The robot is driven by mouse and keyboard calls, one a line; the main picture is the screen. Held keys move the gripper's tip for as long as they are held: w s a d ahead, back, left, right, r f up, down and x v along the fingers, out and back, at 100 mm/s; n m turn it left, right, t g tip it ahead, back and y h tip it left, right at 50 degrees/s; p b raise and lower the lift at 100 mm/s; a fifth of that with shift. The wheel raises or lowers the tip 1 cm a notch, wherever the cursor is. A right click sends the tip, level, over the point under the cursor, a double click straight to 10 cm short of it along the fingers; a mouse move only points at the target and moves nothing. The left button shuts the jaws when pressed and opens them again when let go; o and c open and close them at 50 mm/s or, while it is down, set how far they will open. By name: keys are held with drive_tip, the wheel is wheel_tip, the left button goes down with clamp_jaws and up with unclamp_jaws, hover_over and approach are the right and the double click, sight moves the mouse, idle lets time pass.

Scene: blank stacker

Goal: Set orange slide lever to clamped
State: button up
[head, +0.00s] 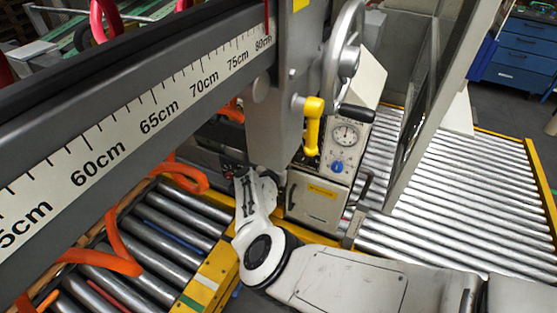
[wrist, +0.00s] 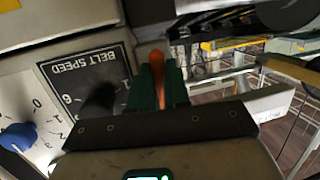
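The orange slide lever (wrist: 157,66) shows in the wrist view as a narrow orange piece between the two dark green fingers of my gripper (wrist: 161,82). The fingers lie close against it on both sides, and the gripper appears shut on it. The lever's far end and its slot are hard to make out. In the head view my white arm reaches in beside the grey machine column, and I cannot make out the fingertips or the orange lever there.
A black "BELT SPEED" dial plate (wrist: 88,88) and a blue knob (wrist: 18,136) are left of the gripper. The head view shows a yellow handle (head: 313,125), a gauge box (head: 345,140), a ruled grey beam (head: 150,110), an orange strap (head: 120,262) and roller conveyors (head: 460,190).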

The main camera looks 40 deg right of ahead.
drive_tip(key=o, duration=0.5)
drive_tip(key=shift+c, duration=0.2)
drive_tip(key=p+v, duration=0.4)
drive_tip(key=v, duration=0.7)
drive_tip(key=shift+f, duration=0.1)
